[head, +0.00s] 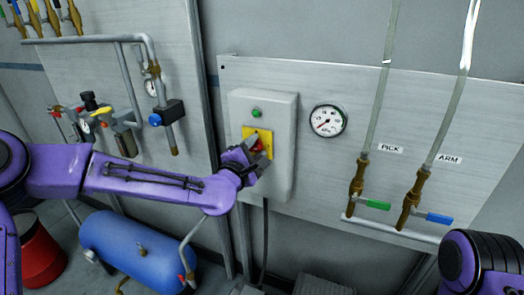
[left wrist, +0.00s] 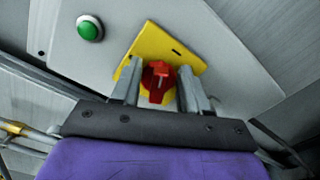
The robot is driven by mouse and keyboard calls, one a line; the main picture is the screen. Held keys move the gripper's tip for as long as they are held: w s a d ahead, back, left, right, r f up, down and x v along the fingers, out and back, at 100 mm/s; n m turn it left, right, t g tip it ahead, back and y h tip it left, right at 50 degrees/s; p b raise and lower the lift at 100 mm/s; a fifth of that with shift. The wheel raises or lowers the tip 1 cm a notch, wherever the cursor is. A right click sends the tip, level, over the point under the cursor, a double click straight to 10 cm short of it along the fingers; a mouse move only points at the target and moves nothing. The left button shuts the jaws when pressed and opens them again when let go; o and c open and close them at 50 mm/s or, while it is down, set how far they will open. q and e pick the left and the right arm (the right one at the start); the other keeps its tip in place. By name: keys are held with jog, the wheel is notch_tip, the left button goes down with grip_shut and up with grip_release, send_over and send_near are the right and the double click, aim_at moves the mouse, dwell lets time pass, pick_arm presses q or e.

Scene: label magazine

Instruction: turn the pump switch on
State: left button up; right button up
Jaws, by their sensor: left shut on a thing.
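The pump switch is a red rotary knob (head: 256,146) on a yellow plate (head: 249,131), mounted on a light grey box on the wall. In the left wrist view the red knob (left wrist: 158,80) sits between my two fingers, in front of the yellow plate (left wrist: 150,47). My left gripper (head: 255,150) is at the knob and shut on it; the fingers partly hide it in the head view. In the left wrist view my left gripper (left wrist: 158,88) has one finger on each side of the knob. My right gripper is not in view.
A green button (head: 256,113) sits above the switch on the grey box (head: 281,150). A round gauge (head: 328,120) is to its right, then valves with a green handle (head: 377,204) and a blue handle (head: 438,218). A blue tank (head: 135,249) stands below left.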

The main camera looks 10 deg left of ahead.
pick_arm(q)
jog(key=m, duration=0.5)
jog(key=shift+d+f+b, duration=0.15)
jog(key=shift+b, duration=0.25)
dwell(0.3)
jog(key=o, duration=0.9)
jog(key=shift+o, duration=0.8)
jog(key=shift+d, duration=0.1)
jog(key=shift+s, duration=0.1)
jog(key=s+a+b, duration=0.1)
jog(key=s+b, duration=0.1)
jog(key=s, duration=0.8)
jog(key=shift+s+a, duration=0.15)
jog(key=shift+a, duration=0.15)
jog(key=shift+m, duration=0.3)
